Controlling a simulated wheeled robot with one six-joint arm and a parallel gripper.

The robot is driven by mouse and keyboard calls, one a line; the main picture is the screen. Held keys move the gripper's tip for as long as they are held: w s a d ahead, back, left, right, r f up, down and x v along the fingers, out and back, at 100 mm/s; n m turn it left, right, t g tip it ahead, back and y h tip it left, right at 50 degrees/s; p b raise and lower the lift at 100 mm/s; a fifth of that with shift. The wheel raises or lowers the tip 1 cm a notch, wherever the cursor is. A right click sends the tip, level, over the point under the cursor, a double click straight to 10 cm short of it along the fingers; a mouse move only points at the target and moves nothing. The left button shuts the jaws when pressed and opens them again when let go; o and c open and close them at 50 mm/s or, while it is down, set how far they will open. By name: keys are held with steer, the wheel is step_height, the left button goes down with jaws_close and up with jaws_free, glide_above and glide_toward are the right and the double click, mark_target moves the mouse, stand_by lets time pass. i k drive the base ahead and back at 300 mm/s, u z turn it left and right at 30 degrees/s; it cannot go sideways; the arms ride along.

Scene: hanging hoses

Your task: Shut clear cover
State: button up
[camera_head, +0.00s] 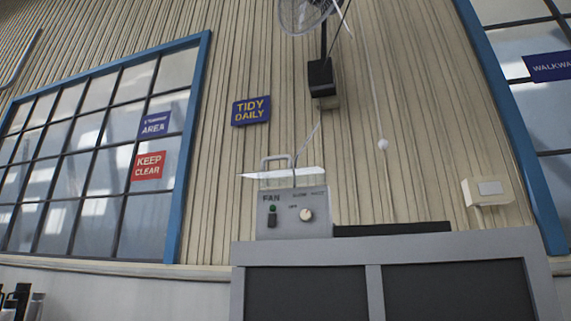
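A grey control box (295,212) marked FAN stands on top of a grey cabinet. Its front carries a small switch with a green spot (272,212) and a pale round knob (306,214). A thin, pale, see-through-looking plate (284,174), which seems to be the clear cover, juts out at the top edge of the box. It is seen nearly edge-on and stands clear of the switch and knob, so it looks raised. Its hinge cannot be made out. My gripper is not in view.
The grey cabinet (375,252) has dark front panels; a dark flat strip (392,229) lies on its top. A wall fan (320,75) hangs above, with a pull cord and ball (382,145). A pale wall box (486,191) is at right. Dark items (18,299) stand at lower left.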

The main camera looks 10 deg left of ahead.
mark_target(265, 176)
steer(key=u, duration=0.85)
